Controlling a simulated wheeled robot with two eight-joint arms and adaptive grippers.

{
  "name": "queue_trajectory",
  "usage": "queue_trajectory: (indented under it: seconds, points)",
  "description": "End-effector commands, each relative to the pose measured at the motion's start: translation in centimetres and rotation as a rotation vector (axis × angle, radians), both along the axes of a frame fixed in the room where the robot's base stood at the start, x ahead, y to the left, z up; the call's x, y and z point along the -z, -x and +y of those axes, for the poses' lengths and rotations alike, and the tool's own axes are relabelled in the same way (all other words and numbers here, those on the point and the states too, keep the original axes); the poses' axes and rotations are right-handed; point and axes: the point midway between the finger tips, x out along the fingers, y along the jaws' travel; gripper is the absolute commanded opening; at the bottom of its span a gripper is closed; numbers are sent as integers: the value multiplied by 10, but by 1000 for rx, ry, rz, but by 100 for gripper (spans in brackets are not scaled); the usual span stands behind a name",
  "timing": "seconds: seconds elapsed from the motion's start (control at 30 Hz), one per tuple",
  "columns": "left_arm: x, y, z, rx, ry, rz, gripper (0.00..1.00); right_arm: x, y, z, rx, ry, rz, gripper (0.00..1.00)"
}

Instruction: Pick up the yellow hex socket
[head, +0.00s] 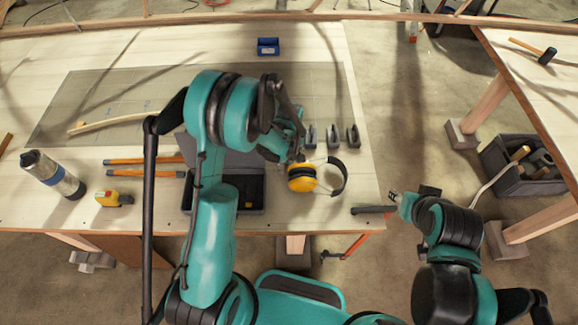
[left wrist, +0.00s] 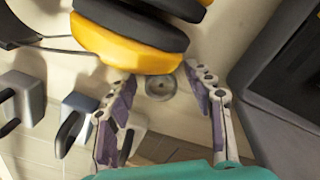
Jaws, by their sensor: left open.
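I cannot make out a yellow hex socket for certain. A small yellow spot (head: 248,204) shows in the dark open case (head: 262,190) on the table, too small to identify. My left gripper (head: 297,157) points down beside the yellow-and-black ear defenders (head: 302,180), partly hidden by its own arm. In the left wrist view its fingers (left wrist: 168,88) are spread and empty. A round metal disc (left wrist: 160,86) shows between them on or in the tabletop, and the ear defenders (left wrist: 125,45) lie just past the fingertips. My right gripper (head: 394,197) is off the table's right edge, small and unclear.
Several grey clamps or blocks (head: 332,137) stand behind the ear defenders. A yellow tape measure (head: 113,198), a metal flask (head: 52,175) and orange bars (head: 140,174) lie at left. A blue box (head: 268,47) stands at the back. The table's middle back is mostly clear.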

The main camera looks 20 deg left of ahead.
Motion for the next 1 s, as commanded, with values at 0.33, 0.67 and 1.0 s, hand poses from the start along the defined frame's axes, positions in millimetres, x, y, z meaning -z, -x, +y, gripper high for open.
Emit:
queue_trajectory:
  seconds: [0.33, 0.67, 1.0]
  points:
    - [1, 0, 0, 0, 0, 0, 24, 0, 0, 0, 0, 0, 0, 40]
    - [1, 0, 0, 1, 0, 0, 0, 0, 0, 0, 0, 0, 0, 40]
    - [-44, 0, 0, 1, 0, 0, 0, -9, 0, 0, 0, 0, 0, 40]
